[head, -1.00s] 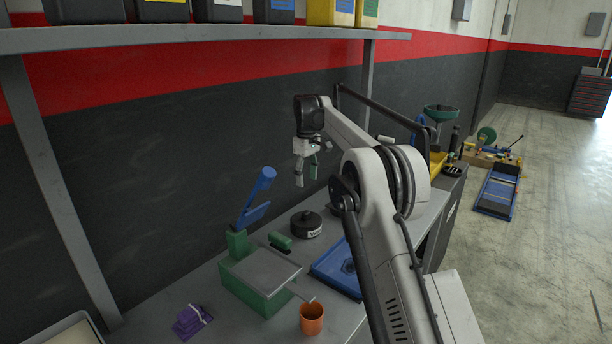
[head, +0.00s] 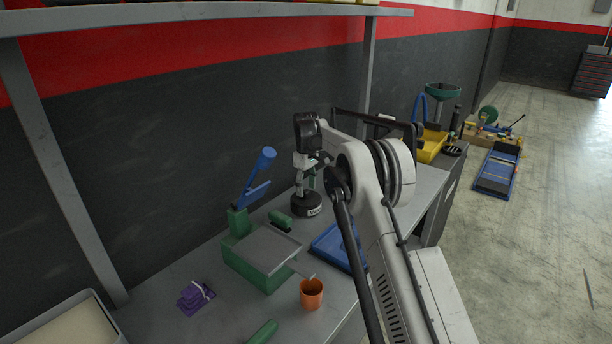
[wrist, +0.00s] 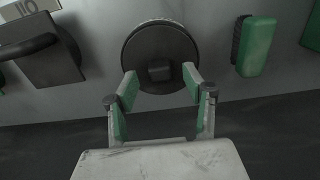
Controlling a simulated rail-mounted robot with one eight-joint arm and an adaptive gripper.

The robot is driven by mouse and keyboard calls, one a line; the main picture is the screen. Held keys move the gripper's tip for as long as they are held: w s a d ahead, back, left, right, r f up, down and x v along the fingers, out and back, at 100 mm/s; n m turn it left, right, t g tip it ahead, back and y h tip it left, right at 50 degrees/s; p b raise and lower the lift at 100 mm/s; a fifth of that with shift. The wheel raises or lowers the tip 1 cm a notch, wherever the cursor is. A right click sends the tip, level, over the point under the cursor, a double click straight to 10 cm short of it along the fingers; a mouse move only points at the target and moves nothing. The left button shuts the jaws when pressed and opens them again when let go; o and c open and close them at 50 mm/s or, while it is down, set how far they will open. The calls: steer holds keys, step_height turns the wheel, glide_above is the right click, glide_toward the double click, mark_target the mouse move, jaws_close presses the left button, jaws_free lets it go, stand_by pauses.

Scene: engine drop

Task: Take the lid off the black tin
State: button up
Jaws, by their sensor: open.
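The black tin (head: 308,206) stands on the grey bench, round and dark with a white label on its front. In the wrist view its lid (wrist: 160,50) shows from above as a dark disc with a small square knob (wrist: 159,71) in the middle. My gripper (head: 307,190) is just above the tin and points down. In the wrist view my gripper (wrist: 160,80) has its green-padded fingers open, one on each side of the knob. The fingertips overlap the lid's near part in the picture; I cannot tell whether they touch it.
A green-handled item (wrist: 257,46) lies to the right of the tin in the wrist view.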

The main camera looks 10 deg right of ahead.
steer(key=shift+f, duration=1.2)
jaws_close()
steer(key=shift+r, duration=0.15)
steer(key=shift+r+p, duration=0.75)
steer(key=shift+r, duration=1.6)
